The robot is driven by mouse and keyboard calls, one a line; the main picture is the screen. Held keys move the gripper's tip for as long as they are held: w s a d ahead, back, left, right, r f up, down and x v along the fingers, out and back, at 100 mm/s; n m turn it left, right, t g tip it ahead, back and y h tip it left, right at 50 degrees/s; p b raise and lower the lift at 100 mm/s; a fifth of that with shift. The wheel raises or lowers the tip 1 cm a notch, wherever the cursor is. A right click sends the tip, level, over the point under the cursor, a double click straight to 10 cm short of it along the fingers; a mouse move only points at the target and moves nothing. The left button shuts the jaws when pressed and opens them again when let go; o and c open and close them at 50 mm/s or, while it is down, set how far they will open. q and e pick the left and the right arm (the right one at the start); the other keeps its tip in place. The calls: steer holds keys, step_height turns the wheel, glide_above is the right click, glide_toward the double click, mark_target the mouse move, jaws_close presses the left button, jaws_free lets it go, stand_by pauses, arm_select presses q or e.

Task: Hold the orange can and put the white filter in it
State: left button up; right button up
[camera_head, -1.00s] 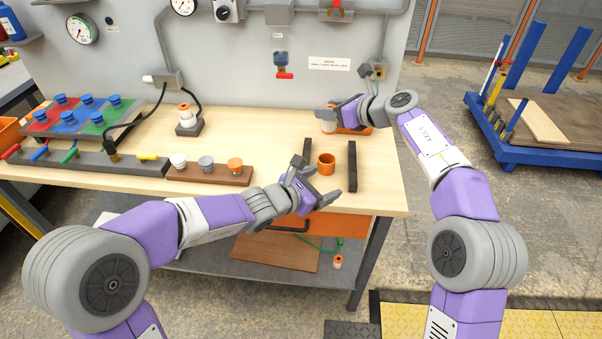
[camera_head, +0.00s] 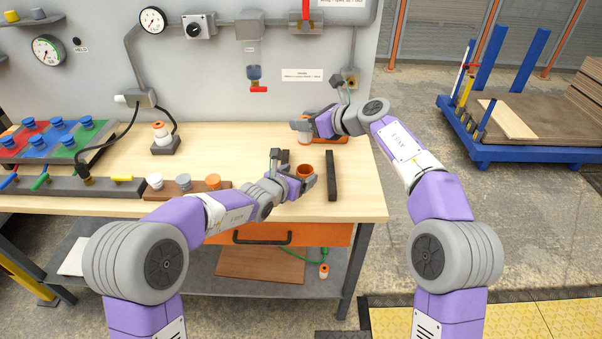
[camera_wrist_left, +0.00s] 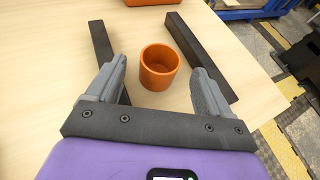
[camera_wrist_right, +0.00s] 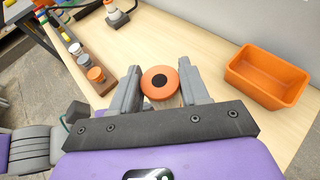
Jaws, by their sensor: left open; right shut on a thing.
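The orange can (camera_head: 305,171) stands upright and open on the table between two black bars. My left gripper (camera_head: 297,177) is open, with its fingertips on either side of the can's near part. In the left wrist view, the can (camera_wrist_left: 158,72) sits between the tips, with gaps on both sides. In the right wrist view, only the filter's orange end with a black centre (camera_wrist_right: 160,83) shows between the fingers.
The black bars, left (camera_wrist_left: 102,45) and right (camera_wrist_left: 200,58), flank the can. The orange bin (camera_wrist_right: 268,75) stands near the wall. A brown block with several capped pieces (camera_head: 190,190) lies to the left. The table's front edge is close to the can.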

mark_target(304, 171)
arm_select(q)
steer(key=shift+x, duration=1.25)
steer(key=shift+c, duration=0.5)
steer(key=c, duration=1)
arm_select(e)
steer(key=shift+f, duration=5.4)
steer(key=o, duration=1.1)
steer(key=v, duration=1.2)
steer(key=shift+r, duration=0.1)
